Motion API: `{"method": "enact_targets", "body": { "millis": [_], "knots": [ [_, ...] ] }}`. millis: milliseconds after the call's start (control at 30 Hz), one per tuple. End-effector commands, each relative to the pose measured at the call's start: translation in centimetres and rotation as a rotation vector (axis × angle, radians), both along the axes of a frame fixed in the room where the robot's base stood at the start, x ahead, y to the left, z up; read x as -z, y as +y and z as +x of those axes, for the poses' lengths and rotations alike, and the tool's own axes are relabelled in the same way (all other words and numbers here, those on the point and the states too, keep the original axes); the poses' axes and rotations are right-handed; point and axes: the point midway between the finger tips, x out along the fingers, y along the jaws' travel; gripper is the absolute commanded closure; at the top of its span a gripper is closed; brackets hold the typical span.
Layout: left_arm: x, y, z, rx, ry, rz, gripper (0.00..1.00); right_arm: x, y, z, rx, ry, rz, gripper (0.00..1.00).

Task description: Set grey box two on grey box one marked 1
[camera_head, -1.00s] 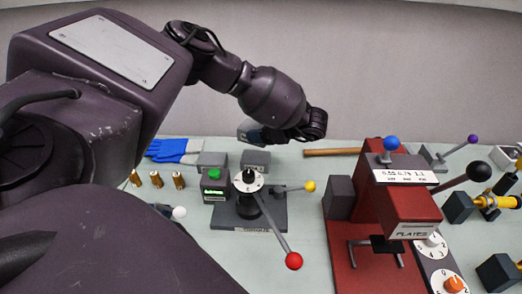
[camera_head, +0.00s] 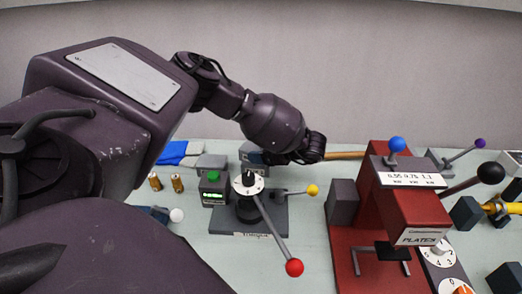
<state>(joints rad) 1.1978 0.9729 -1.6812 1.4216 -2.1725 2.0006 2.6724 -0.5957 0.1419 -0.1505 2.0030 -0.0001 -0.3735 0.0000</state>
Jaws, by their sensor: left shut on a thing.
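My left gripper (camera_head: 268,157) is shut on a small dark grey box (camera_head: 251,150), which I take to be grey box two. It holds the box at the back of the table, behind the black dial device. A grey box (camera_head: 254,168) shows just under the held box, partly hidden by it; I take it to be grey box one. I cannot read a mark on either box. Whether the two touch cannot be told from here. The gripper's fingers are mostly hidden by its own wrist. My right gripper is not in view.
Another grey block (camera_head: 211,160) stands just left, behind the green-button unit (camera_head: 213,190). The dial device (camera_head: 248,207) with its red-knob lever is in front. A wooden handle (camera_head: 343,156) lies right of the gripper; blue gloves (camera_head: 178,153) lie left. A red press (camera_head: 410,205) stands right.

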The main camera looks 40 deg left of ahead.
Motion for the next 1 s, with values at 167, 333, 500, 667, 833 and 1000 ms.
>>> {"method": "enact_targets", "body": {
  "millis": [167, 333, 500, 667, 833, 1000],
  "knots": [
    [0.2, 0.0, 0.0, 0.0, 0.001, 0.0, 0.14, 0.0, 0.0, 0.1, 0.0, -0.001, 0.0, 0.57],
    [0.2, 0.0, 0.0, 0.0, 0.001, 0.0, 0.06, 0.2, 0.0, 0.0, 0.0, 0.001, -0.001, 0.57],
    [0.1, 0.0, 0.0, 0.0, 0.001, 0.0, 0.06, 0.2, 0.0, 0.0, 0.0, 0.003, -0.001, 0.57],
    [-0.7, -1.1, 0.4, 0.004, -0.002, -0.002, 0.06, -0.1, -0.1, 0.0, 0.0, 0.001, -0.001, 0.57],
    [-1.9, -3.4, 1.2, 0.004, -0.003, -0.001, 0.06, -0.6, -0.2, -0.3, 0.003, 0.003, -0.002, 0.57],
    [-2.6, -5.4, 1.8, 0.004, -0.002, 0.0, 0.06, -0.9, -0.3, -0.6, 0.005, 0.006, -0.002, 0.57]
  ]
}}
